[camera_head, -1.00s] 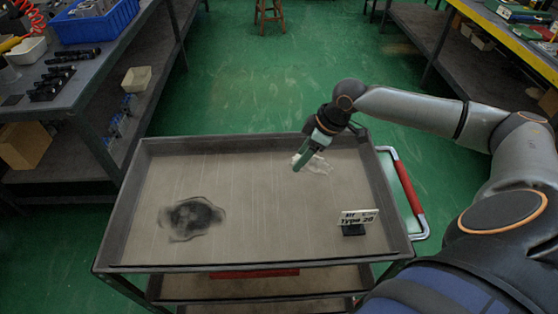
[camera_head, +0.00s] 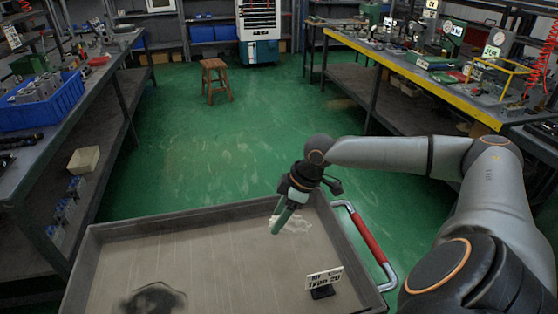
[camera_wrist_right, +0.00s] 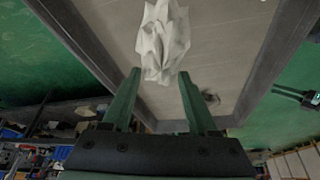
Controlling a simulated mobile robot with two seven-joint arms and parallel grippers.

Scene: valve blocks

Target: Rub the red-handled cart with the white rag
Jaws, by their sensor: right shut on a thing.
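The red-handled cart (camera_head: 205,240) is a grey tray-topped trolley at the bottom of the head view. Its red handle (camera_head: 362,238) is on the right side. My right gripper (camera_head: 278,228) points down over the tray's far right part. It is shut on the crumpled white rag (camera_head: 297,224), which shows between and beyond the fingertips in the right wrist view (camera_wrist_right: 163,40). I cannot tell whether the rag touches the tray. A dark smudge (camera_head: 155,299) lies on the tray at near left, partly cut off. My left gripper is not in view.
A small "Type 20" sign (camera_head: 323,283) stands on the tray at near right. Workbenches line the left (camera_head: 75,110) and right (camera_head: 430,75). A wooden stool (camera_head: 215,80) stands on the open green floor beyond the cart.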

